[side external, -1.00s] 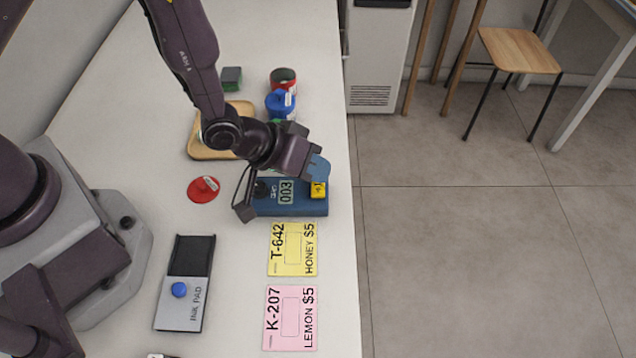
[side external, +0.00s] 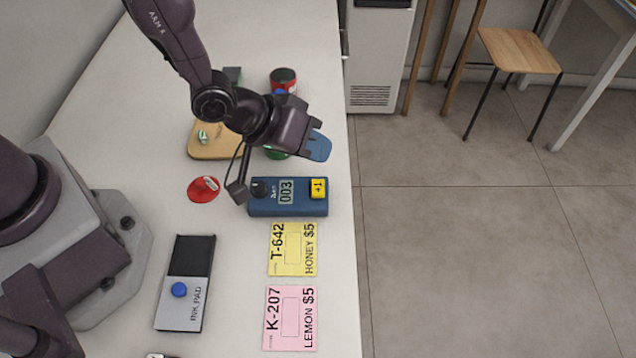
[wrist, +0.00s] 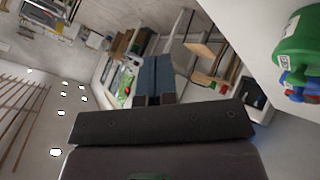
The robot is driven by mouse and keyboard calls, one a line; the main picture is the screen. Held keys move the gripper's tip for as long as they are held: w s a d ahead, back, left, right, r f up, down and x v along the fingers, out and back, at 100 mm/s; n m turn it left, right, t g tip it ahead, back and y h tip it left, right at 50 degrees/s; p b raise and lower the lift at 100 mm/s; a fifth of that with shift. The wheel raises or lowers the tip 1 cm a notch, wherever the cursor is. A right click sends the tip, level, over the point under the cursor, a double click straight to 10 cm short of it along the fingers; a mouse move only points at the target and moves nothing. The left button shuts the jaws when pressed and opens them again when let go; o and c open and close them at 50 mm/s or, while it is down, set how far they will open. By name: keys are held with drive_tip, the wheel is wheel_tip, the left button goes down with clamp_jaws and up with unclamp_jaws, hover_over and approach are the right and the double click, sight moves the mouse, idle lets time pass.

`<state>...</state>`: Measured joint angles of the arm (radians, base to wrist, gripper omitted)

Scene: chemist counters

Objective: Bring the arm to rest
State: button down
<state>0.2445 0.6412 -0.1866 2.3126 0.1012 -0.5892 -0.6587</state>
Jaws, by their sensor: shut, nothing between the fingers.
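My gripper (side external: 318,147) is shut and empty in the side external view. It hangs in the air above the white counter (side external: 235,260), just beyond the blue counter device (side external: 268,210) and apart from it. The device shows 003 and has a yellow +1 button (side external: 318,188) and a black knob. In the wrist view the blue fingers (wrist: 155,75) are together with nothing between them. That view looks out across the room, and a green item (wrist: 300,42) shows at its right edge.
A yellow T-642 card (side external: 292,262), a pink K-207 card (side external: 290,335), an ink pad (side external: 190,258) with a blue knob, and a red disc (side external: 203,189) lie on the counter. A wooden tray (side external: 205,150) and a red-and-black item (side external: 283,78) are partly behind my arm.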

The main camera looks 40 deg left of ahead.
drive_tip(key=s+g, duration=0.1)
drive_tip(key=s+a+f+m+g+y, duration=0.1)
drive_tip(key=s+a+f+m, duration=0.1)
drive_tip(key=shift+s+f+g+y, duration=0.15)
drive_tip(key=shift+s+g+y, duration=0.15)
drive_tip(key=shift+g, duration=0.1)
drive_tip(key=s+a+r+y, duration=0.1)
drive_tip(key=s+a+r, duration=0.3)
drive_tip(key=r, duration=0.5)
drive_tip(key=s+a+r+y, duration=0.1)
drive_tip(key=s+a+r, duration=0.3)
drive_tip(key=a+r, duration=0.3)
drive_tip(key=s+a+r+y, duration=0.1)
drive_tip(key=s+a+r, duration=0.4)
drive_tip(key=r, duration=0.5)
drive_tip(key=shift+a+r+t, duration=0.15)
drive_tip(key=shift+r+t, duration=0.15)
